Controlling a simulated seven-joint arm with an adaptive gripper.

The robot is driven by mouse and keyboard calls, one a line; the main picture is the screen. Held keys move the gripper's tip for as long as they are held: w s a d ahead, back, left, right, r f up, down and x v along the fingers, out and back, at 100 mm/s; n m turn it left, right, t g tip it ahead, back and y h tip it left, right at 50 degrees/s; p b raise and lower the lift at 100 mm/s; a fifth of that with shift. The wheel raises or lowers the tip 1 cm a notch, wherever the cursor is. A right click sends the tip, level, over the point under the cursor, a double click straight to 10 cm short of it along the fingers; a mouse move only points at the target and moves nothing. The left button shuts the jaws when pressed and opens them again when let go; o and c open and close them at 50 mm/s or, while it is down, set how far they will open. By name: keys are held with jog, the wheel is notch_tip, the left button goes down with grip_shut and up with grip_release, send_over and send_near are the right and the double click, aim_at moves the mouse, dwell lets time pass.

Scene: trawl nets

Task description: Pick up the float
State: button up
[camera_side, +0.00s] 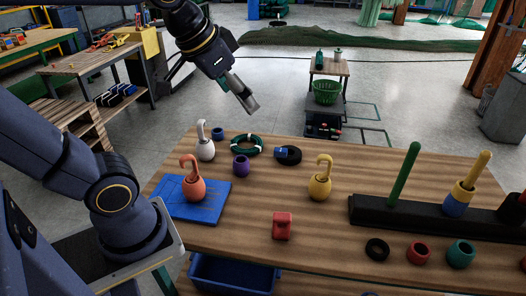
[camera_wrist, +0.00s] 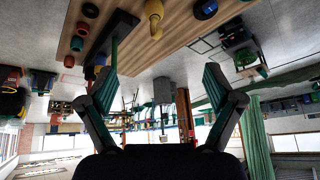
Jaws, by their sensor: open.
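Three floats with hooked tops stand on the wooden table (camera_side: 330,215). The orange float (camera_side: 194,189) stands on a blue mat (camera_side: 213,209) at the left. The white float (camera_side: 206,150) stands behind it. The yellow float (camera_side: 320,186) stands near the table's middle, and it also shows at the top of the wrist view (camera_wrist: 154,12). My gripper (camera_side: 250,106) hangs in the air above and beyond the table's back edge, apart from all of them. In the wrist view its two fingers (camera_wrist: 160,75) are spread wide with nothing between them.
A red block (camera_side: 282,226) lies in front. A black peg rack (camera_side: 415,222) with upright pegs fills the right. Several rings lie before it.

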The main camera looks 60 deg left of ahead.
jog(key=w+a+f+g, duration=0.1)
jog(key=w+a, duration=0.4)
jog(key=w, duration=0.3)
jog(key=n+g, duration=0.5)
send_over(241, 164)
jog(key=w+a, duration=0.1)
jog(key=a, duration=0.1)
notch_tip(241, 164, down, 22)
jog(key=shift+h, duration=0.3)
jog(key=shift+w+a+f, duration=0.1)
jog(key=shift+a+f, duration=0.05)
jog(key=shift+f, duration=7.95)
jog(key=c, duration=1.2)
